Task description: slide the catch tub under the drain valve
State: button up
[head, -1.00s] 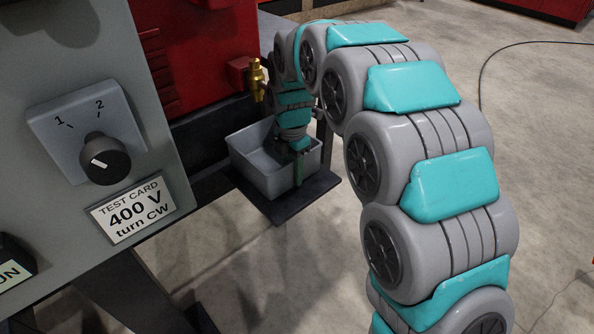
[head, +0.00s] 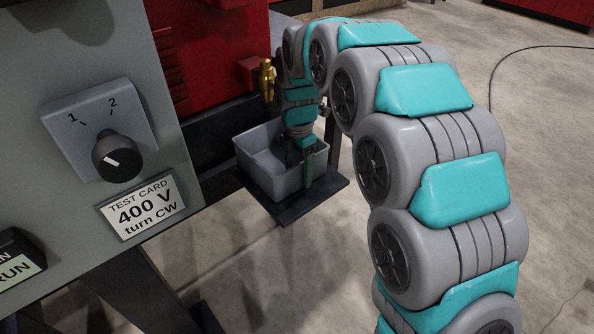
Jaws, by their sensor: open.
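The catch tub (head: 272,184) is a grey open box on a dark flat shelf (head: 328,188) in the middle of the head view. The brass drain valve (head: 267,80) sticks out from the red housing, above and behind the tub in the picture. My gripper (head: 298,166) points down at the tub's near right wall. Its green fingers are open. One finger shows at the inner side of the rim and the other hangs outside the wall. Whether either finger touches the wall cannot be told. My arm hides part of the area behind the tub.
A grey panel with a dark knob (head: 117,157) and a 400 V test card (head: 144,205) stands at the left. Dark frame beams run beside the shelf. The floor (head: 548,140) at the right is clear except for a thin cable (head: 490,85).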

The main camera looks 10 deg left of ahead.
notch_tip(320, 180, up, 7)
jog(key=shift+p, duration=0.35)
jog(key=shift+a, duration=0.1)
jog(key=s+d+r+m+p, duration=0.2)
jog(key=s+d+r+m, duration=0.2)
jog(key=s+d+m, duration=0.3)
jog(key=s+d+r+m+p, duration=0.3)
jog(key=s+d+m, duration=0.25)
jog(key=d, duration=0.25)
jog(key=s+d+m+p, duration=0.1)
jog(key=s+d+m, duration=0.2)
jog(key=s+m, duration=0.2)
jog(key=s+d+m+g+p, duration=0.1)
jog(key=s+d+m, duration=0.2)
jog(key=s, duration=0.6)
jog(key=s+d+m+p, duration=0.2)
jog(key=s+d+m, duration=0.2)
jog(key=s+m, duration=0.3)
jog(key=shift+s+g, duration=0.4)
jog(key=shift+s, duration=0.2)
